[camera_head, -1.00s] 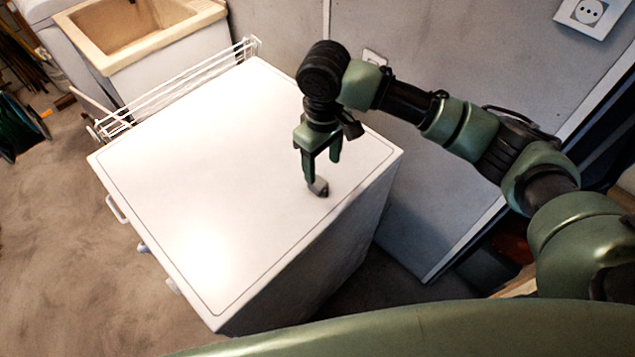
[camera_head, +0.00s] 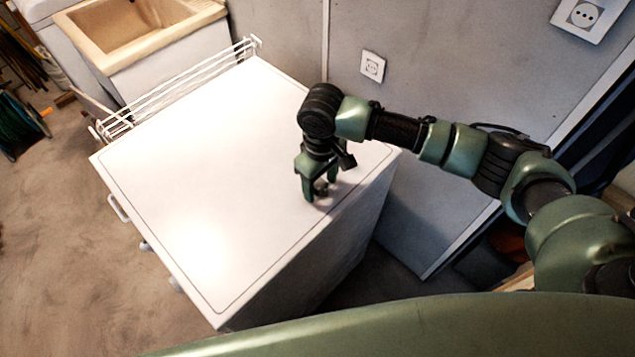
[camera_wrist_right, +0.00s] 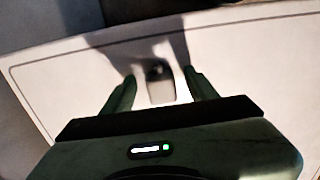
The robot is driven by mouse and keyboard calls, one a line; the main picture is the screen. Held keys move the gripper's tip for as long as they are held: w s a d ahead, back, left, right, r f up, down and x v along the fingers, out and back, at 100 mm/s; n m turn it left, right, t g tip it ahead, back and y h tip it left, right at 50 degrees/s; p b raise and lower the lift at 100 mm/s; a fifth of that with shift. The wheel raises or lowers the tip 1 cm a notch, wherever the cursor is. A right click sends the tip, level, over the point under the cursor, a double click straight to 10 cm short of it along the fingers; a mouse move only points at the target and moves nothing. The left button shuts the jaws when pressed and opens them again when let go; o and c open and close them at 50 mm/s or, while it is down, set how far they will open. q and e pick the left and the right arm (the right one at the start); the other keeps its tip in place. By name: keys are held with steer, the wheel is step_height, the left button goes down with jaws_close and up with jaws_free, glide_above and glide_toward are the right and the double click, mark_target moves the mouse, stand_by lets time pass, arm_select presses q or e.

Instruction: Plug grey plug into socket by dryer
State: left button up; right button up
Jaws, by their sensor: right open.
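The grey plug (camera_head: 321,187) lies on the white top of the dryer (camera_head: 215,180), near its right edge. My right gripper (camera_head: 321,194) is open and low over the dryer top, with its fingers on either side of the plug. In the right wrist view the plug (camera_wrist_right: 160,82) shows between the two open fingertips (camera_wrist_right: 158,76), with a gap on each side. A wall socket (camera_head: 372,66) is on the grey wall behind the dryer. Another socket (camera_head: 583,15) is higher up at the top right. My left gripper is not in view.
A white wire rack (camera_head: 180,85) stands along the dryer's far left side, with a beige sink (camera_head: 135,30) behind it. A grey panel (camera_head: 430,215) stands right of the dryer. Most of the dryer top is clear.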

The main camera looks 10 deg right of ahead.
mark_target(320, 184)
jaws_close()
steer(key=shift+r, duration=0.15)
step_height(320, 184, up, 20)
steer(key=b, duration=0.1)
stand_by(0.5)
steer(key=shift+w, duration=0.1)
